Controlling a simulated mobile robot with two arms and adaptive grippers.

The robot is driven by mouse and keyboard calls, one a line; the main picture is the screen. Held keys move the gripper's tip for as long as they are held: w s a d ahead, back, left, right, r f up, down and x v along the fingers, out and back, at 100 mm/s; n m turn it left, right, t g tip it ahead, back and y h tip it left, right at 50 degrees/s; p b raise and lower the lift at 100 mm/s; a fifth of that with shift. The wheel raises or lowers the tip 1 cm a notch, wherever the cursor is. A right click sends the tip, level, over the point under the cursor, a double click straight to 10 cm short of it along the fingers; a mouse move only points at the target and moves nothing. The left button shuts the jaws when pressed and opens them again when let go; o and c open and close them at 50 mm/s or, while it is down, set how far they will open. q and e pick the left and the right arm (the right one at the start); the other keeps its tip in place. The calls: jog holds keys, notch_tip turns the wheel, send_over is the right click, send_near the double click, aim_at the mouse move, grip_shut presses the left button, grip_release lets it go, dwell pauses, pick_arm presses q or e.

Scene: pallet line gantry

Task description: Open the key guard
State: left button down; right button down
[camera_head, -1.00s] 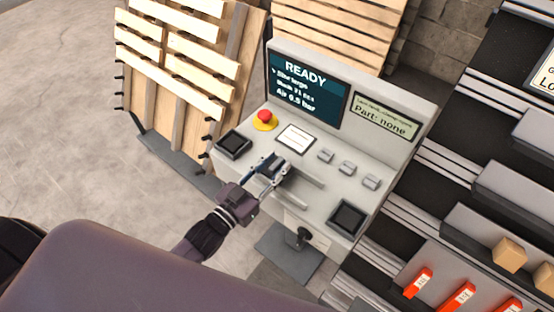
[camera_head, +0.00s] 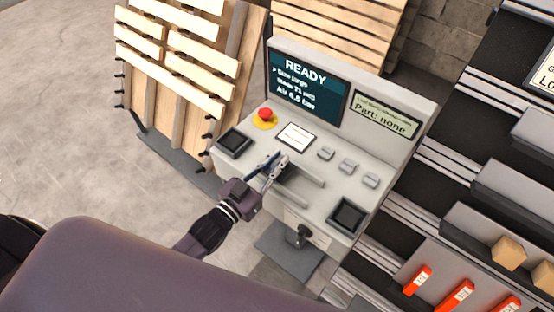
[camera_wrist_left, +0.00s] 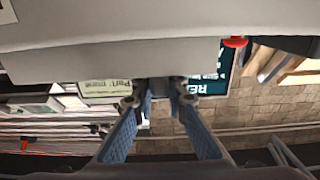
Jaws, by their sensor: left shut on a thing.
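The grey control console (camera_head: 335,205) stands in the middle of the head view. The key guard (camera_head: 308,178) appears to be the low grey part with two raised side rails on its sloping top, below the white label. My left gripper (camera_head: 276,162) is at the upper left end of this part, with its fingers shut on it. In the left wrist view, the blue fingers (camera_wrist_left: 159,100) close in on a small dark piece (camera_wrist_left: 167,84) under a large grey surface. The fingers hide part of the guard, and I see no key. My right gripper is not in view.
A red emergency button (camera_head: 265,115), dark square pads and small grey switches (camera_head: 347,166) surround the guard. A screen (camera_head: 308,90) reads READY. Wooden pallets (camera_head: 180,75) stand behind on the left.

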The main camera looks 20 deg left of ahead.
pick_arm(q)
jog(key=shift+d, duration=0.1)
jog(key=s+d, duration=0.1)
jog(key=d, duration=0.1)
jog(key=s+d, duration=0.1)
jog(key=d, duration=0.2)
jog(key=d+p, duration=0.1)
jog(key=d, duration=0.1)
jog(key=shift+s+d, duration=0.25)
jog(key=shift+s, duration=0.15)
jog(key=c, duration=1.9)
grip_release()
jog(key=shift+a, duration=0.1)
jog(key=shift+c, duration=0.2)
jog(key=v, duration=1.2)
